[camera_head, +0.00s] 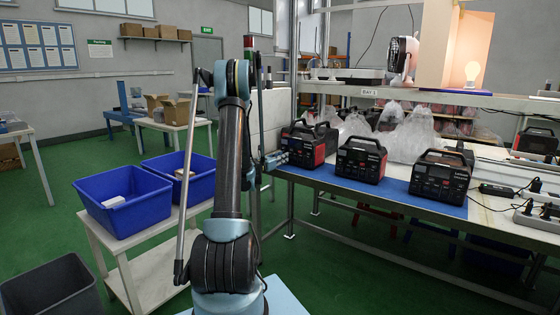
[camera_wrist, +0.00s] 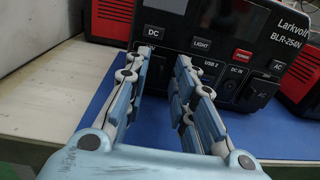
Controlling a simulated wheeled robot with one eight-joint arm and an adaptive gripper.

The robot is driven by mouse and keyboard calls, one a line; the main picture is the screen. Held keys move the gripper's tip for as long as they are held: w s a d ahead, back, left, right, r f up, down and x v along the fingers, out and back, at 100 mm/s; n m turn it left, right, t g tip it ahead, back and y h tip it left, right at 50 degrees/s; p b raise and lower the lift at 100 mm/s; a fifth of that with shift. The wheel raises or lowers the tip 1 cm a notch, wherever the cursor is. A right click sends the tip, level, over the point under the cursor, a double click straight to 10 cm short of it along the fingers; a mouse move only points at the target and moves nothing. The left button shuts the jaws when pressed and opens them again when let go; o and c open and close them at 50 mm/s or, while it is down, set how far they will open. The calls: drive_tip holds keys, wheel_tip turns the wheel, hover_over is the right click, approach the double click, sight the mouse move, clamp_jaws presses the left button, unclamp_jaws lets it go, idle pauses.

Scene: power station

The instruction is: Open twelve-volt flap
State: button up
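Three red-and-black power stations stand in a row on a blue mat (camera_head: 397,195). My gripper (camera_head: 283,158) is at the left one (camera_head: 310,143). In the wrist view, that power station (camera_wrist: 208,45) shows its dark front panel, with DC, LIGHT, USB 2, DC IN, POWER and AC labels. My gripper (camera_wrist: 165,57) is open, with a gap and nothing held between its fingers. The left fingertip is just below the DC label (camera_wrist: 153,32) and covers part of the panel there. I cannot make out the twelve-volt flap or tell whether the fingertip touches the panel.
The middle (camera_head: 361,160) and right (camera_head: 441,174) power stations stand to the right. Blue bins (camera_head: 125,215) sit on a low table at left. A shelf (camera_head: 420,95) runs above the bench. Bare bench (camera_wrist: 40,90) shows at left in the wrist view.

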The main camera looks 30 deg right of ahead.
clamp_jaws()
drive_tip(key=shift+w+a, duration=0.1)
drive_tip(key=m+g, duration=0.1)
drive_tip(key=g, duration=0.1)
drive_tip(key=w+a+m+g, duration=0.1)
drive_tip(key=m+g, duration=0.1)
drive_tip(key=g, duration=0.1)
drive_tip(key=m+g+h, duration=0.1)
drive_tip(key=m+g, duration=0.1)
drive_tip(key=shift+w+a+g, duration=0.25)
drive_tip(key=shift+a+g, duration=0.1)
drive_tip(key=shift+g, duration=0.05)
drive_tip(key=m+g+y, duration=0.1)
drive_tip(key=m+g, duration=0.1)
drive_tip(key=w+m+g+y, duration=0.1)
drive_tip(key=m+g, duration=0.1)
drive_tip(key=g, duration=0.1)
drive_tip(key=w+a+m+g+y, duration=0.1)
drive_tip(key=g, duration=0.2)
drive_tip(key=shift+m, duration=0.4)
drive_tip(key=shift+g, duration=0.4)
